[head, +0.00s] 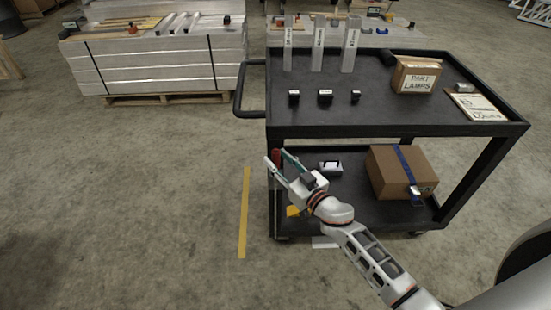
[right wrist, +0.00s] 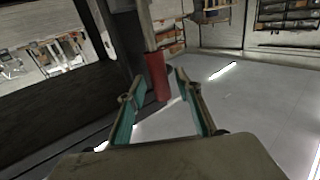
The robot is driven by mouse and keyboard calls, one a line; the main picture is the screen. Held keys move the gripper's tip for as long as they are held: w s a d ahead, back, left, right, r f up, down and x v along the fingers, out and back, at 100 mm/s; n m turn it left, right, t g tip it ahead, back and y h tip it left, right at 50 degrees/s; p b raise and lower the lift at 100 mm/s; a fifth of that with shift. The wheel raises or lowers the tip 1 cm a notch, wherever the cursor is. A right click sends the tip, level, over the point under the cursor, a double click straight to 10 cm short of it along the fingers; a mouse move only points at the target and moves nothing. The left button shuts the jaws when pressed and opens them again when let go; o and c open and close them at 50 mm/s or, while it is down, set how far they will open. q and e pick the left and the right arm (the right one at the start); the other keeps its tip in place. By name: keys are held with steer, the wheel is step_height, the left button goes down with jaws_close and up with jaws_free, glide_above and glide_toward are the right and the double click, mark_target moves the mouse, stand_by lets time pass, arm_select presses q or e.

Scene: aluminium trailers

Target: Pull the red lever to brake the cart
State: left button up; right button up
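The red lever (head: 277,157) is a short upright red grip at the left end of the black cart (head: 390,128), below its top shelf. In the right wrist view the red lever (right wrist: 157,76) hangs below a grey post, ahead of and between my fingertips. My right gripper (head: 275,156) is open, one finger on each side of the lever in the head view. In the right wrist view my right gripper (right wrist: 156,88) shows a gap on both sides of the lever. Whether the lever is fully between the fingers is unclear. My left gripper is not in view.
The top shelf holds a parts box (head: 416,75), a clipboard (head: 477,104), several small black blocks and upright pale pieces. The lower shelf holds a strapped cardboard box (head: 388,172) and a small device (head: 330,167). Floor left of the cart is clear, with a yellow line (head: 244,212).

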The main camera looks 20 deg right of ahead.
steer(key=shift+w+a, duration=0.25)
steer(key=shift+w, duration=0.45)
jaws_close()
